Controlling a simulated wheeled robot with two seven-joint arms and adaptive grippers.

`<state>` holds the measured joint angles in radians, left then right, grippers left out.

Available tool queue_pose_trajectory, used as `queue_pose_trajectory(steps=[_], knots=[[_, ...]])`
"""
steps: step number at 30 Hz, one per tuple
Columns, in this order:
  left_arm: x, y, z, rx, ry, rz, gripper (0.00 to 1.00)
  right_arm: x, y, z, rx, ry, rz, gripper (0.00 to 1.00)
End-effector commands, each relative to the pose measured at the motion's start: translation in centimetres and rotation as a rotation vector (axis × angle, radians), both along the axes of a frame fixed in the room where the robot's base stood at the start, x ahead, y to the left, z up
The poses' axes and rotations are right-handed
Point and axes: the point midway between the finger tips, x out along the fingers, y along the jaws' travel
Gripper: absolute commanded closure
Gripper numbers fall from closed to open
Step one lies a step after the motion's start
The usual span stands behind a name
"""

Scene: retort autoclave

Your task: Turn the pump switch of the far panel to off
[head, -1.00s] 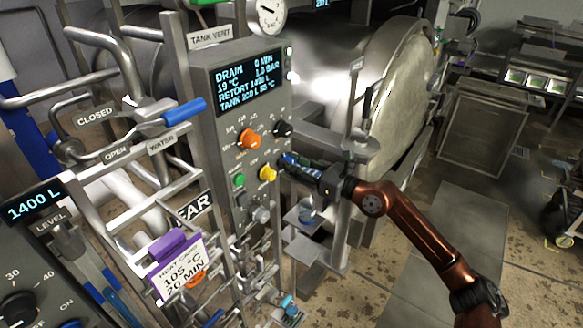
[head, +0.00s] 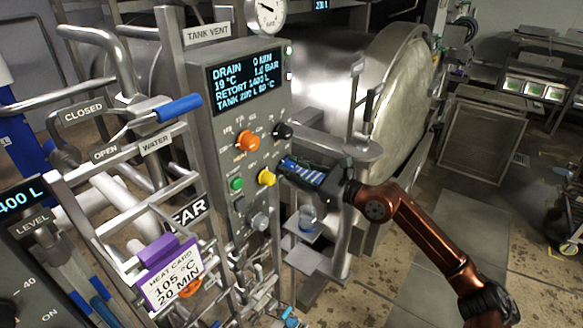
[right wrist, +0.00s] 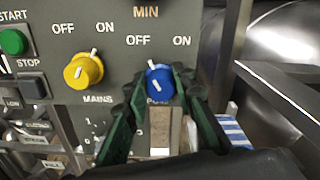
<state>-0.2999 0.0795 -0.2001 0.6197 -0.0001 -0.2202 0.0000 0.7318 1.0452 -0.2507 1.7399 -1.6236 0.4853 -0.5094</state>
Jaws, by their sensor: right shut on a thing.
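The far panel (head: 240,110) is the grey upright box with the lit display. Its blue pump switch (right wrist: 160,82) shows in the right wrist view, right of the yellow mains switch (right wrist: 83,71). The white pointer of the pump switch leans up and left, toward OFF; the mains pointer leans toward ON. My right gripper (right wrist: 160,86) has its dark green fingers on either side of the pump switch and is shut on it. In the head view my right gripper (head: 284,171) reaches the panel from the right and hides the pump switch. My left gripper is not in view.
An orange knob (head: 247,141), a black knob (head: 283,131) and a green button (head: 237,184) sit close by on the panel. A steel bracket (head: 345,155) and the round retort door (head: 405,85) stand behind my right arm. Open floor lies to the right.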

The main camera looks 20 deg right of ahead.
Motion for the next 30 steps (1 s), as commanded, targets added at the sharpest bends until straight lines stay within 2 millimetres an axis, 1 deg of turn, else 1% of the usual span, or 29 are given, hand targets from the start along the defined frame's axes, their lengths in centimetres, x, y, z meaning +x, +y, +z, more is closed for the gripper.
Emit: queue_pose_trajectory(steps=[2, 3, 10, 16, 18, 22, 26, 30], knots=[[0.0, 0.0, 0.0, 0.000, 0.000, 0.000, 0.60, 0.0, -0.1, 0.0, -0.002, -0.001, -0.002, 1.00], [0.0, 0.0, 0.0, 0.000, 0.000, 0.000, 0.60, 0.0, -0.1, 0.0, -0.002, -0.001, -0.002, 0.76], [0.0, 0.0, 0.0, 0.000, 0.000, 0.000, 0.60, 0.0, -0.1, 0.0, 0.000, 0.001, -0.001, 0.60], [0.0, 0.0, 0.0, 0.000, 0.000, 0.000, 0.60, 0.0, 0.0, 0.0, 0.001, 0.000, -0.001, 0.59], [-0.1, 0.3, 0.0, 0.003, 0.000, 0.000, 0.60, 0.0, -0.1, 0.0, 0.001, 0.000, -0.001, 0.59], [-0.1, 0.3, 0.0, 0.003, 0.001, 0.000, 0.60, -0.5, -0.5, -0.1, 0.000, 0.001, -0.001, 0.59], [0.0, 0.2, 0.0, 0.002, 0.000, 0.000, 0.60, -2.1, -1.7, -0.2, -0.002, 0.003, -0.002, 0.59], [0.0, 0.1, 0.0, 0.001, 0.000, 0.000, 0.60, -4.3, -3.6, -0.3, -0.002, 0.004, -0.003, 0.59]])
